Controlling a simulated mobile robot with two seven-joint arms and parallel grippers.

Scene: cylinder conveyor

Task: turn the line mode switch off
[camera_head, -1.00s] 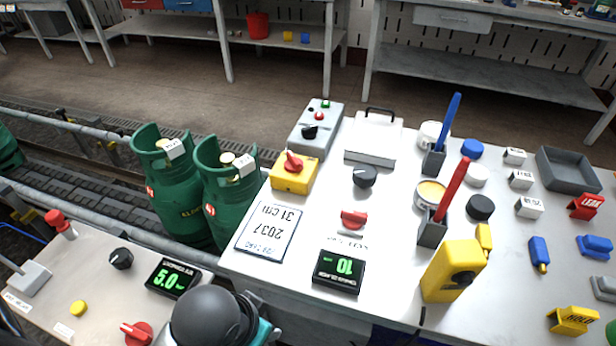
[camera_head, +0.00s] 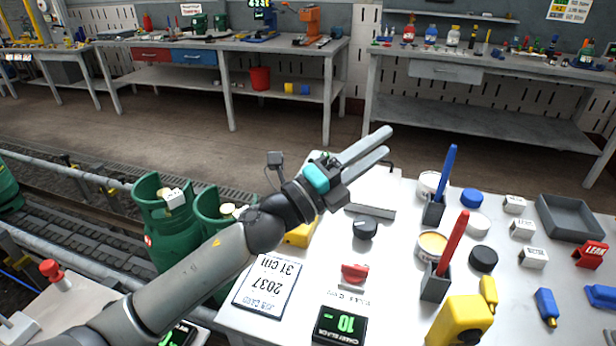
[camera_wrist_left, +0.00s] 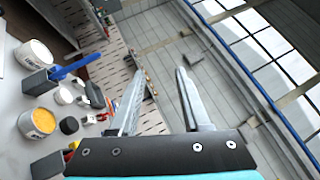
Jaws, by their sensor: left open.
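My left gripper (camera_head: 386,143) is open and empty, raised above the back of the white table, its fingers pointing up and right. The left wrist view shows its two fingers apart (camera_wrist_left: 160,74) with nothing between them. No label reading line mode is legible, so I cannot tell which switch it is. A black rotary knob (camera_head: 365,228) and a red rotary switch (camera_head: 355,273) stand on the tabletop. A yellow switch box (camera_head: 301,235) is mostly hidden by my left arm. The grey control box behind it is almost wholly hidden. My right gripper is out of view.
Green gas cylinders (camera_head: 165,230) stand left of the table by the conveyor. Blue (camera_head: 443,178) and red (camera_head: 453,243) upright bars, open tins, a yellow device (camera_head: 459,321) and a grey tray (camera_head: 571,218) occupy the table's right half. A date card (camera_head: 268,284) lies at front left.

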